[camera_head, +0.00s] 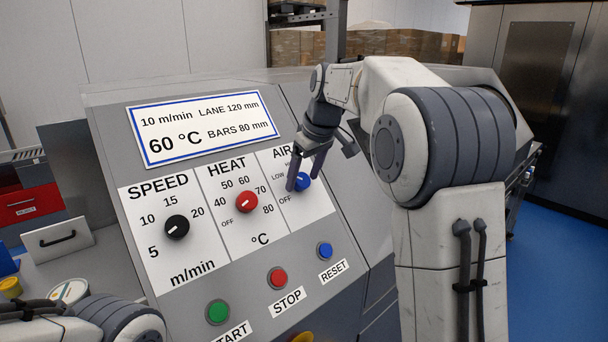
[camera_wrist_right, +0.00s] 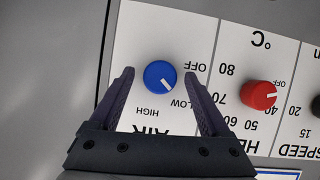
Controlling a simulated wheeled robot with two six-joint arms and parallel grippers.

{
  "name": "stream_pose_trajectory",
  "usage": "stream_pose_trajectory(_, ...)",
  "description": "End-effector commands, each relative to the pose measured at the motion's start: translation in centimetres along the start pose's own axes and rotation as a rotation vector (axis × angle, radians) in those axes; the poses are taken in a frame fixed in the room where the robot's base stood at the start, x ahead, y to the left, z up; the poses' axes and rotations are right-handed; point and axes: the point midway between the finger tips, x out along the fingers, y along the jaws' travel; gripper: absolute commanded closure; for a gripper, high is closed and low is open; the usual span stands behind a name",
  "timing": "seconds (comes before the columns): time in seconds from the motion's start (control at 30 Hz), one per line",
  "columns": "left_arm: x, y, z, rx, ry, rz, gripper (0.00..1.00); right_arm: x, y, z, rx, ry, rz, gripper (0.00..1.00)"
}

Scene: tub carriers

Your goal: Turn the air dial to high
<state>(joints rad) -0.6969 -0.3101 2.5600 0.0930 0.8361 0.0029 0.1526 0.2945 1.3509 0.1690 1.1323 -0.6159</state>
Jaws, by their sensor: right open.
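The air dial (camera_head: 302,182) is a round blue knob with a white pointer on the sloping control panel (camera_head: 350,238). It also shows in the right wrist view (camera_wrist_right: 159,77), where the picture is turned about upside down. There its pointer aims roughly toward LOW, away from OFF and HIGH. My right gripper (camera_head: 304,177) is open at the dial. In the right wrist view its fingers (camera_wrist_right: 158,74) stand on either side of the knob with gaps, not visibly touching it. In the head view one finger partly covers the dial. My left gripper is out of view; part of my left arm shows at bottom left.
The red heat dial (camera_head: 247,202) and black speed dial (camera_head: 177,227) sit left of the air dial. Green start (camera_head: 218,312), red stop (camera_head: 278,278) and blue reset (camera_head: 325,250) buttons lie below. A display plate (camera_head: 204,130) is above.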

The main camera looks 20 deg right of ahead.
Motion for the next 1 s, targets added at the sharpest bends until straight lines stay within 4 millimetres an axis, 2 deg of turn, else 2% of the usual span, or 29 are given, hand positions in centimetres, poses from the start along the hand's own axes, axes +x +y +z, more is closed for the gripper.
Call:
stream_pose_trajectory(0.17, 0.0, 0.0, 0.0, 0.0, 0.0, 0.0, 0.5, 0.0, 0.0, 0.0, 0.0, 0.0, 0.0, 0.19)
stream_pose_trajectory(0.3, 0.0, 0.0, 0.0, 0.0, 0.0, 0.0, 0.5, 0.0, 0.0, 0.0, 0.0, -0.001, 0.0, 0.73)
stream_pose_trajectory(0.37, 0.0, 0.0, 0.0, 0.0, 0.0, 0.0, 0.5, 0.0, 0.0, 0.0, 0.0, -0.001, 0.0, 0.96)
stream_pose_trajectory(0.4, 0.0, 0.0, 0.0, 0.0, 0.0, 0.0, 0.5, 0.0, 0.0, 0.0, 0.0, -0.001, 0.0, 1.0)
stream_pose_trajectory(0.67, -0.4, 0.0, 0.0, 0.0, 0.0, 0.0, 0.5, -0.1, 0.1, 0.0, 0.024, -0.001, -0.012, 1.0)
stream_pose_trajectory(1.0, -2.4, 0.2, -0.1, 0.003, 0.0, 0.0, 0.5, -0.3, 0.3, -0.1, 0.207, -0.002, -0.098, 1.0)
